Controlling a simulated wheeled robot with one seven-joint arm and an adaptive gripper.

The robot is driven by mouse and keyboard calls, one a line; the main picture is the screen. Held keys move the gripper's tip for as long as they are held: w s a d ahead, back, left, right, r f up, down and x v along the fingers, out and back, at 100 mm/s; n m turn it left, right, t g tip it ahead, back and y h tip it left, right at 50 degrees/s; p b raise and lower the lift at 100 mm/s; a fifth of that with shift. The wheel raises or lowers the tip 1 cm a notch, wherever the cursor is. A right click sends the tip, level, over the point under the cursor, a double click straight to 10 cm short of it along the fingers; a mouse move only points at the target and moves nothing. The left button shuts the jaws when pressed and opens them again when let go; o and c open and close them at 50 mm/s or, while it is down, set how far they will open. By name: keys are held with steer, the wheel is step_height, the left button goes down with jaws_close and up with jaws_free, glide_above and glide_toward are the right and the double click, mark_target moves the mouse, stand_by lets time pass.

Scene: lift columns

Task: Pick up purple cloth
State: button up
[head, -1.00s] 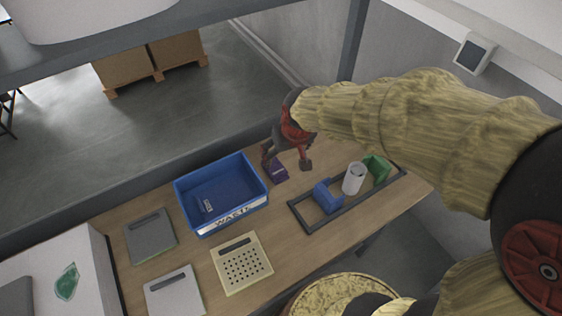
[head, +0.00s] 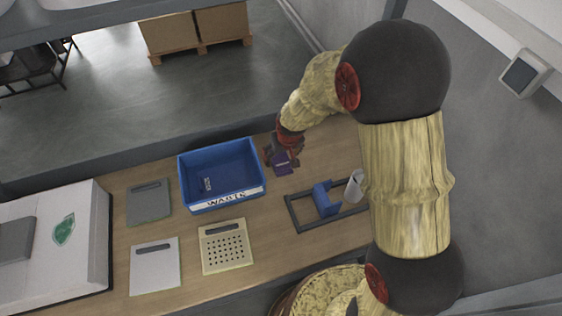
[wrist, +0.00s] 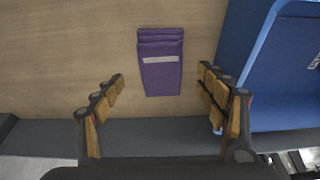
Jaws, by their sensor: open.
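The purple cloth (wrist: 161,72) lies folded on the wooden table, with a pale stripe across it, in the wrist view. In the head view the purple cloth (head: 284,166) shows just right of the blue bin, partly hidden by my gripper. My gripper (wrist: 160,80) is open and empty, its fingers on either side of the cloth in the picture. In the head view my gripper (head: 282,158) is over the cloth. I cannot tell how far above it the fingertips are.
The blue waste bin (head: 250,185) stands close beside the cloth. A dark frame (head: 302,224) with a blue block (head: 325,198) and a white cylinder (head: 354,186) lies to the right. Flat panels (head: 155,265) lie left and in front. Bare table surrounds the cloth's other sides.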

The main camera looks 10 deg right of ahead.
mark_target(280, 159)
steer(key=x, duration=0.3)
steer(key=shift+a+f, duration=0.1)
steer(key=shift+c, duration=1.2)
steer(key=c, duration=1)
steer(key=shift+o, duration=0.2)
